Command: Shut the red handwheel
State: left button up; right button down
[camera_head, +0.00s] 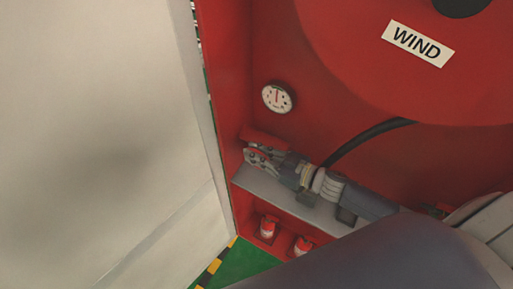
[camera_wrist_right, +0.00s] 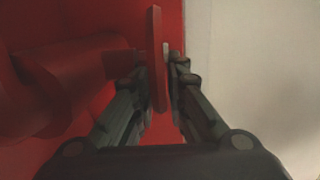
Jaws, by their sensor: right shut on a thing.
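The red handwheel (camera_wrist_right: 157,60) shows nearly edge-on in the right wrist view, as a thin red disc between my fingertips. In the head view a red part of it (camera_head: 262,137) shows just above my gripper, at the left side of the red cabinet; the gripper hides some of it. My right gripper (camera_head: 257,155) is shut on the handwheel's rim, and its fingers (camera_wrist_right: 163,75) lie on both sides of the rim in the wrist view. My left gripper is in neither view.
A round gauge (camera_head: 277,97) sits on the cabinet back above my gripper. A large red reel (camera_head: 400,60) with a WIND label and a black hose (camera_head: 360,140) is at upper right. Two red-and-white bottles (camera_head: 267,227) stand below the grey shelf (camera_head: 262,187). A pale panel (camera_head: 100,130) stands left.

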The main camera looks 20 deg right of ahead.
jog(key=shift+w+r+g+h+p, duration=0.15)
jog(key=shift+r+g+h+p, duration=0.2)
jog(key=shift+p, duration=0.4)
jog(key=shift+w+a+f+g+h+p, duration=0.1)
jog(key=shift+f+g+h+p, duration=0.15)
jog(key=shift+g+p, duration=0.1)
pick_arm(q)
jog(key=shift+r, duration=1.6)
pick_arm(e)
jog(key=shift+w+a+f+g+h, duration=0.1)
jog(key=shift+g+h, duration=0.3)
jog(key=shift+g, duration=0.15)
jog(key=shift+w+f+g+h, duration=0.1)
jog(key=shift+g+h, duration=0.3)
jog(key=shift+g, duration=0.15)
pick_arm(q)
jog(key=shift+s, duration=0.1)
pick_arm(e)
jog(key=shift+a+g+h, duration=0.1)
jog(key=shift+g+h, duration=0.3)
jog(key=c, duration=1.6)
grip_release()
jog(key=shift+f, duration=0.1)
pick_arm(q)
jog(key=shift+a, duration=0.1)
